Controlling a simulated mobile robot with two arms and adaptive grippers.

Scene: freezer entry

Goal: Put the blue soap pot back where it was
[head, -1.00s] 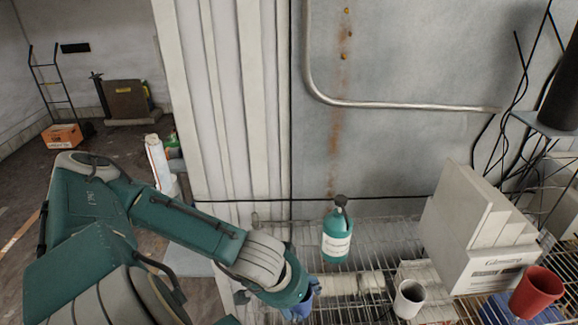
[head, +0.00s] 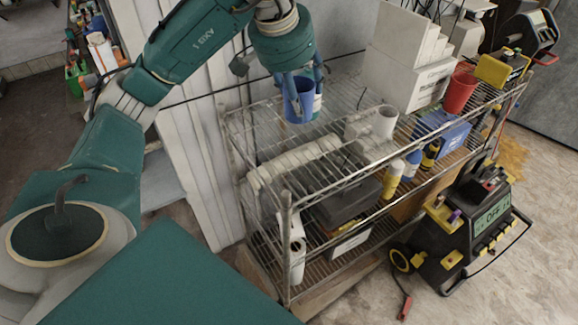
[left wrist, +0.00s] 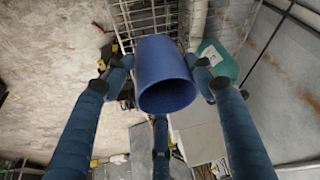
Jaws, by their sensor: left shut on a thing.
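The blue pot (head: 299,106) is held in my left gripper (head: 298,84), whose fingers close around it from above. In the head view it looks roughly upright, over the back left part of the wire rack's top shelf (head: 270,138). I cannot tell whether its base touches the shelf. In the left wrist view the blue pot (left wrist: 166,80) sits between the fingers of my left gripper (left wrist: 160,85), its dark opening showing. A teal bottle (left wrist: 222,66) stands close beside it in that view; in the head view it is mostly hidden behind the pot. My right gripper is not in view.
Pale rolled material (head: 295,160) lies at the left. Bottles (head: 393,178) stand lower down. A black and yellow machine (head: 470,230) is on the floor at right.

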